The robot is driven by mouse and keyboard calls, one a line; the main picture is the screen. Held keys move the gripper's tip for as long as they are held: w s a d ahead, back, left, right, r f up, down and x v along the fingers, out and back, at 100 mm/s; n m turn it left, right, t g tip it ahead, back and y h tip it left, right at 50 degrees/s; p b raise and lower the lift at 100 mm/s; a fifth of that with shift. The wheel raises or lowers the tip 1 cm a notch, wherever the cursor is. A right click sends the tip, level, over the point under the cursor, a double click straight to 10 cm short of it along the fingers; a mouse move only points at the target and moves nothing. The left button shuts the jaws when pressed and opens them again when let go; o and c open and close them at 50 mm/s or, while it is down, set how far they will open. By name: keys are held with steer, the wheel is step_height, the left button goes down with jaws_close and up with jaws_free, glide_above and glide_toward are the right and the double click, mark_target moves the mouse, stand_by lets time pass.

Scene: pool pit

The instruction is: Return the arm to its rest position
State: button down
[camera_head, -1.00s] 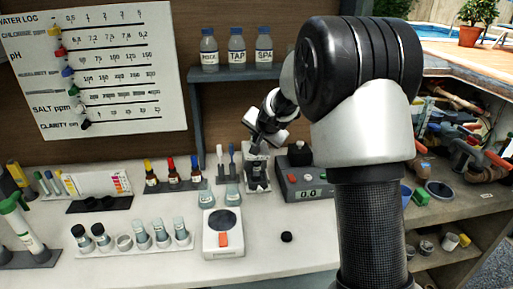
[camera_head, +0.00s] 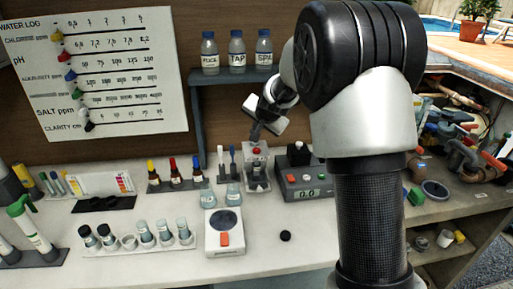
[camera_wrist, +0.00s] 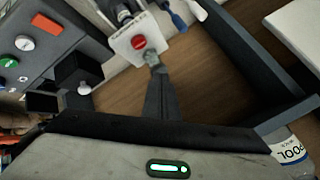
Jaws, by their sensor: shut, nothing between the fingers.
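My arm rises in front of the bench in the head view and reaches back to the left. My gripper (camera_head: 254,136) points down, shut and empty, above a grey device with a red button (camera_head: 257,153). In the wrist view the closed fingertips (camera_wrist: 152,58) appear in line with the device's white top, just below its red button (camera_wrist: 139,42). I cannot tell the exact gap between the fingertips and the device. My upper arm hides part of the back wall and bench.
A shelf (camera_head: 243,76) with several labelled bottles is behind the gripper. A grey meter (camera_head: 303,180) stands right of the device, dropper bottles (camera_head: 174,171) left. A scale (camera_head: 225,240), several vials (camera_head: 145,235) and a small black cap (camera_head: 285,236) are on the bench.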

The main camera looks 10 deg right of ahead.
stand_by(0.4)
steer(key=s+r+n+p, duration=0.1)
steer(key=s+r+n, duration=0.1)
steer(key=s+r, duration=0.75)
steer(key=s+d+r+n+g+h+p, duration=0.1)
steer(key=s+n, duration=0.4)
steer(key=s, duration=2.8)
steer(key=d+g+p, duration=0.1)
steer(key=g, duration=0.1)
steer(key=shift+s+r+n+g, duration=0.25)
steer(key=shift+s+n+g, duration=0.05)
steer(key=shift+s+n, duration=0.1)
steer(key=shift+d, duration=0.1)
